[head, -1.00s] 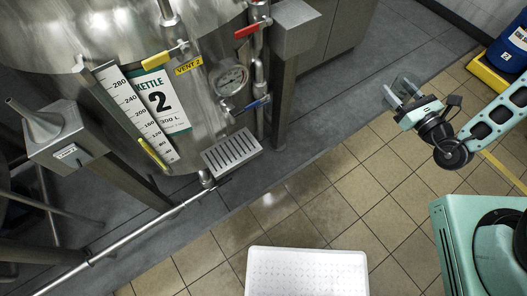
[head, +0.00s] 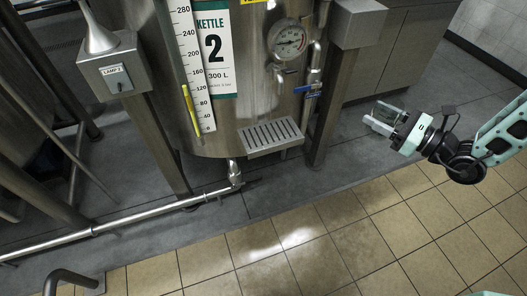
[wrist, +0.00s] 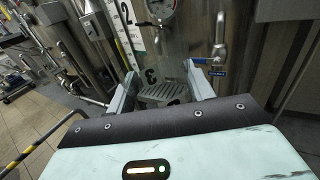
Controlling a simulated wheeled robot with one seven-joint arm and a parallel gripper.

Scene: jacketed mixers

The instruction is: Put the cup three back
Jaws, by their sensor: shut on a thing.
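My gripper (head: 380,118) is at the right of the head view, out over the dark floor, and shut on a clear, see-through cup (head: 389,107). In the wrist view the cup (wrist: 150,76) stands between my two fingers and a dark "3" shows on it. The cup's outline is faint, and I cannot tell its contents. Kettle 2 (head: 252,110) is a steel vessel to the left of my gripper. A slotted drip tray (head: 270,135) sits low on its front, apart from the cup. The tray also shows behind the cup in the wrist view (wrist: 163,89).
A blue-handled valve (head: 308,88) and a dial gauge (head: 289,39) are on the kettle's front. A steel post (head: 330,100) stands between kettle and gripper. A grey box marked LAMP 2 (head: 115,72) is at left. A low pipe (head: 130,222) crosses the floor. Tiled floor in front is clear.

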